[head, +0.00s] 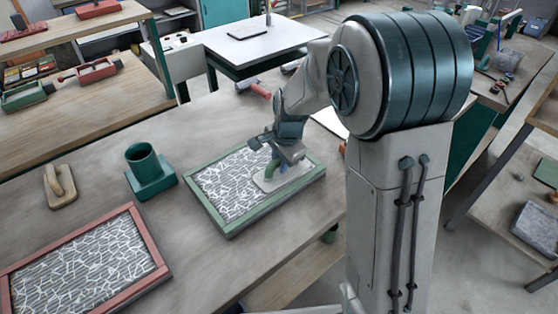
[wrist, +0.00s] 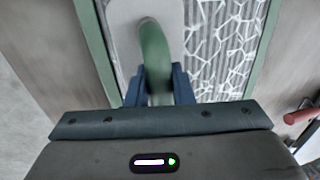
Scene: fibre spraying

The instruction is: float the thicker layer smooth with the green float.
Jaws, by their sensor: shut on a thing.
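The green float has a pale flat plate (head: 285,180) and a green curved handle (wrist: 153,55). My gripper (head: 278,157) is shut on that handle; its blue fingers (wrist: 158,85) show on both sides of it in the wrist view. The float is over the right part of the green-framed panel (head: 215,215), at or very near its surface; I cannot tell whether it touches. This panel holds a white, web-like fibre layer (head: 228,187). A red-framed panel (head: 148,250) with a similar fibre layer (head: 85,262) lies at the front left. I cannot tell which layer is thicker.
A tan float (head: 61,187) lies on the table at the left. A green holder with a round cup (head: 149,172) stands between it and the green-framed panel. A red-handled tool (head: 260,90) lies behind the panel. The table is bare between these things.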

